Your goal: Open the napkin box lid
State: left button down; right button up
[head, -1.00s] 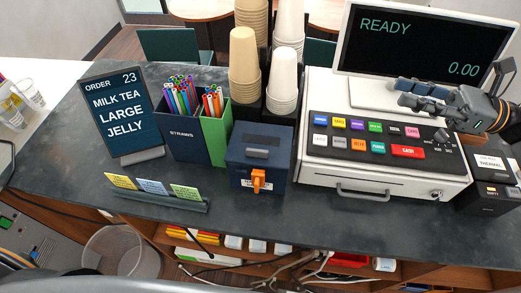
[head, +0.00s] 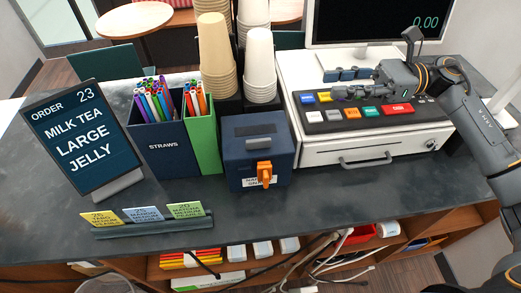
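The napkin box (head: 240,168) is a dark blue box on the dark counter, right of the straw holder and in front of the cup stacks. Its lid (head: 256,138) lies shut, with a grey handle (head: 260,130) on top. An orange latch (head: 264,172) is on its front and partly covers the white label. My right gripper (head: 334,84) reaches in from the right, above the register keys, with its fingers pointing left. It looks open and empty, its fingers apart. It is right of the box and touches nothing there. My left gripper is out of view.
The cash register (head: 345,148) stands close to the right of the box. Cup stacks (head: 260,65) rise behind it. The straw holder (head: 165,145) and the order sign (head: 78,140) are left. Card stand (head: 150,224) is front left. Counter before the box is clear.

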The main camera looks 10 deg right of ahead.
jog(key=b, duration=1.3)
send_near(266, 139)
jog(key=d, duration=0.4)
jog(key=a+p, duration=0.2)
jog(key=a, duration=0.2)
jog(key=a+p, duration=0.2)
jog(key=a, duration=0.3)
jog(key=a+p, duration=0.2)
jog(key=a, duration=0.2)
jog(key=shift+a+f, duration=0.35)
jog(key=shift+a, duration=0.25)
jog(key=shift+c, duration=0.2)
grip_shut()
